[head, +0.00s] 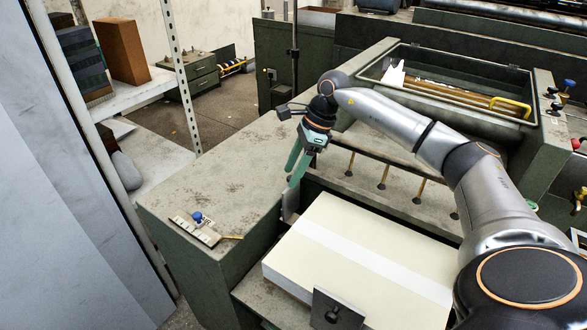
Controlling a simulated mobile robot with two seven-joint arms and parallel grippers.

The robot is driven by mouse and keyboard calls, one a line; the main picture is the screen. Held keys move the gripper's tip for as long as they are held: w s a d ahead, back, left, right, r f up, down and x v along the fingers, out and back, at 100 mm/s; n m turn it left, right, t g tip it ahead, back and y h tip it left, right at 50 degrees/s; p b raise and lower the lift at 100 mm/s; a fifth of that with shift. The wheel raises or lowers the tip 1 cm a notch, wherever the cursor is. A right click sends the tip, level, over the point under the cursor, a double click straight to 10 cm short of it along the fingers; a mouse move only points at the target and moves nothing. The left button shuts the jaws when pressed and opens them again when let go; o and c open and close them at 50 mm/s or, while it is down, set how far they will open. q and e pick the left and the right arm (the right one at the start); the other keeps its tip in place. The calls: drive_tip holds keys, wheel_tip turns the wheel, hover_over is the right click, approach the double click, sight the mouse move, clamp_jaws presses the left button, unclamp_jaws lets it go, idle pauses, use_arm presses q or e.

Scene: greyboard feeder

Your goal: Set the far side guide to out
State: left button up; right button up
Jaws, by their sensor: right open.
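A stack of pale board (370,245) with a lighter band across it lies in the feeder. A small grey metal plate (290,206) stands upright at the stack's far left corner; it looks like the far side guide. Another grey plate with a dark knob (337,309) stands at the stack's near edge. My right gripper (291,179) reaches across from the right, its green fingers apart and pointing down just above the far plate. I cannot tell whether a fingertip touches that plate. Nothing shows between the fingers. My left gripper is out of view.
A blue knob (197,217) sits by a pale scale strip (194,231) on the worn green machine top (225,170). Several brass-ended pins line the feeder's back. A recessed bin (450,95) is behind my right arm. A shelf with boxes (124,52) stands left.

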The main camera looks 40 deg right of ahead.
drive_tip(key=v, duration=1.2)
drive_tip(key=shift+r, duration=0.25)
